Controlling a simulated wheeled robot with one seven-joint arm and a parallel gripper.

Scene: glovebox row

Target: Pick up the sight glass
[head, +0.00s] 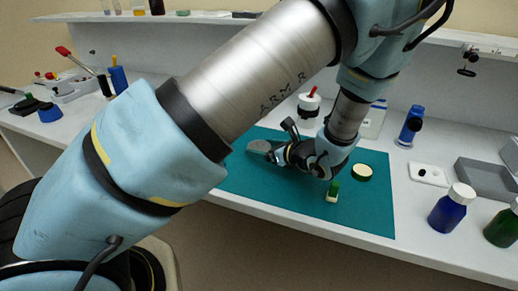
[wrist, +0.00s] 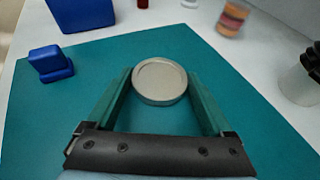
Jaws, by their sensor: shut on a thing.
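The sight glass appears to be the round, pale grey disc with a raised rim (wrist: 160,80) in the wrist view. It lies between the two green fingers of my gripper (wrist: 159,92), near their tips, and the fingers are shut on its sides. In the head view my gripper (head: 274,152) reaches left over the green mat (head: 300,208), with the grey disc (head: 258,147) at its end. I cannot tell whether the disc touches the mat.
A cream disc (head: 361,172) and a small green-and-cream piece (head: 332,191) are on the mat. A blue bottle (head: 452,208), a green bottle (head: 504,224) and a grey tray (head: 484,178) stand to the right. A blue block (wrist: 51,63) is at the wrist view's left.

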